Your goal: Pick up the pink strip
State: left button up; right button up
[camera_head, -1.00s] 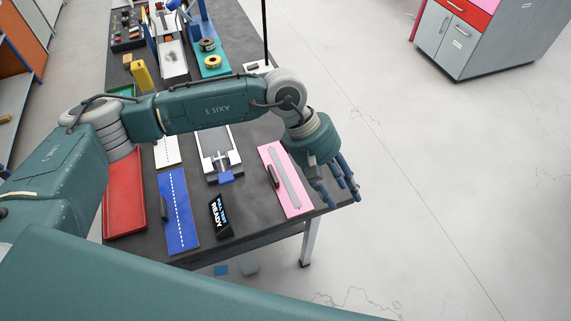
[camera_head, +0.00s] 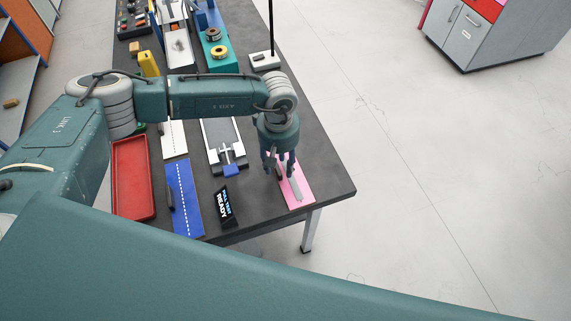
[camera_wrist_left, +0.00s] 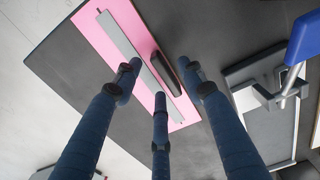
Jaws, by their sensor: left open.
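The pink strip (camera_head: 305,199) lies flat near the right front corner of the dark table, partly hidden by my left gripper (camera_head: 279,170) in the head view. A grey band runs along it, and a short dark bar lies on or beside it. In the left wrist view the pink strip (camera_wrist_left: 148,27) lies diagonally beyond the three blue fingers. The left gripper (camera_wrist_left: 162,82) is open, with its fingers spread over the pink strip's near side and nothing seen between them. Whether the fingers touch it, I cannot tell. The right gripper is out of view.
A READY sign (camera_head: 223,206), blue board (camera_head: 184,199) and red tray (camera_head: 133,178) lie left of the pink strip. A clamp fixture (camera_head: 226,150) stands close by at its left. The table (camera_head: 328,185) is bare to the right, up to its edge.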

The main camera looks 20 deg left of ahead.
pick_arm(q)
jog(key=shift+f, duration=1.2)
grip_shut()
jog(key=shift+r, duration=0.1)
